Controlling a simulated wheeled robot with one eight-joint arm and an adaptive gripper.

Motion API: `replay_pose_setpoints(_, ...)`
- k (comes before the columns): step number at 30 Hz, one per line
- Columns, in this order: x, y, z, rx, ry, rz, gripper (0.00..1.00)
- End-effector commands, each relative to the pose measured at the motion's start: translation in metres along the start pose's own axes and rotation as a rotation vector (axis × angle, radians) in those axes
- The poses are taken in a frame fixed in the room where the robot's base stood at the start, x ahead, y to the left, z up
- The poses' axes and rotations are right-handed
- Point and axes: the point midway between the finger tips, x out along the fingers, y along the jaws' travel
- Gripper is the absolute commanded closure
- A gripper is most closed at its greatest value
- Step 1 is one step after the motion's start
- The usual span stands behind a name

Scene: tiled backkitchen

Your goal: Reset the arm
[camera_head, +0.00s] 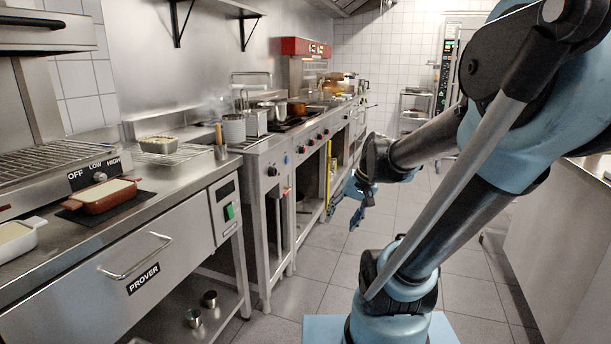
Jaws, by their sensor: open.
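My arm reaches in from the right side of the head view, with black and light blue links. My gripper (345,213) hangs in the air over the floor aisle, in front of the stove line. It is blue and dark, its fingers point down and to the left, and they are apart with nothing seen between them. It is clear of the counter and touches nothing that I can see.
On the left counter a red-brown dish (103,197) sits on a dark mat beside a white dish (16,240). A loaf tin (157,145) rests on a wire rack. The stove line (300,150) runs behind. The tiled floor (300,297) is free; another counter (560,215) stands right.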

Motion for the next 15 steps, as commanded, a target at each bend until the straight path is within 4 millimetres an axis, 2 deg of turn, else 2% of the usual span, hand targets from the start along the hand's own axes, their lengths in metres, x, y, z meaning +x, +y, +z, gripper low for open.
replay_pose_setpoints(3, -0.001, 0.021, 0.026, -0.04, 0.0, 0.073, 0.46)
replay_pose_setpoints(9, -0.003, 0.058, 0.062, -0.109, -0.005, 0.196, 0.46)
replay_pose_setpoints(15, -0.003, 0.086, 0.088, -0.162, -0.011, 0.293, 0.46)
